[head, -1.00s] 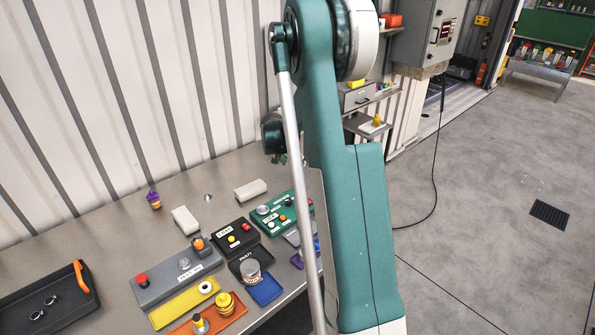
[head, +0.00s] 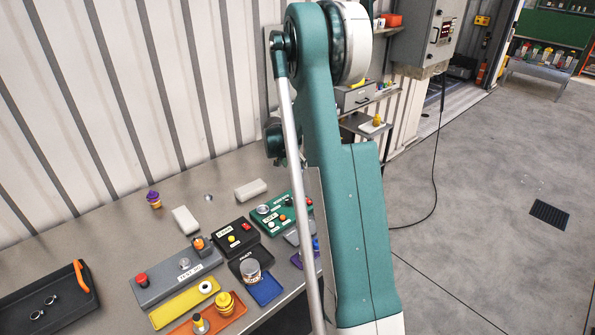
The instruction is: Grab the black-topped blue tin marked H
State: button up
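I cannot make out a black-topped blue tin marked H in the head view. My gripper is not in view; only my teal arm links show, in front of the bench's right end, and they hide part of it. Small containers with coloured tops (head: 541,54) stand on a far bench at the upper right, too small to read.
The grey bench (head: 110,217) holds a grey control box (head: 165,283), a yellow tray (head: 176,306), an orange tray (head: 228,317), a blue pad (head: 267,290), a green panel (head: 292,205) and a black tray (head: 30,313). Open floor (head: 480,200) lies to the right.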

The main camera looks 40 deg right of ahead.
aim_at(296, 164)
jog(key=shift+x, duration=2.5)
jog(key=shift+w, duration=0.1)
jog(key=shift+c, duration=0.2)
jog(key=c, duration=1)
